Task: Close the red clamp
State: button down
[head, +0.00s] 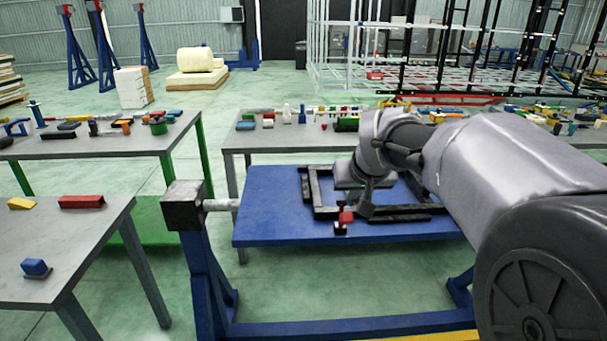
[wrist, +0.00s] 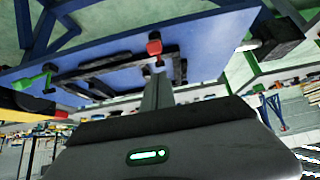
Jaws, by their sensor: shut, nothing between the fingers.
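The red clamp (head: 346,216) stands near the front edge of the blue table, beside a black frame. It also shows in the wrist view (wrist: 154,47), where its red part points away from the frame. My gripper (head: 365,210) is just right of the clamp in the head view. In the wrist view its fingers (wrist: 157,82) are together and empty, reaching toward the clamp's dark end. I cannot tell whether they touch it. The clamp's handle position is too small to read.
The black frame (head: 405,217) lies on the blue table (head: 270,215). A green clamp (wrist: 36,80) sits on the table in the wrist view. A black block on a blue stand (head: 183,205) is at left. Grey tables (head: 75,255) with small parts stand around.

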jog(key=b, duration=0.4)
send_near(343, 206)
notch_tip(343, 206, down, 3)
jog(key=shift+w, duration=0.15)
jog(key=w, duration=0.1)
jog(key=w+f, duration=0.1)
jog(key=w+f+b, duration=0.1)
jog(key=shift+w, duration=0.4)
jog(key=shift+r, duration=0.1)
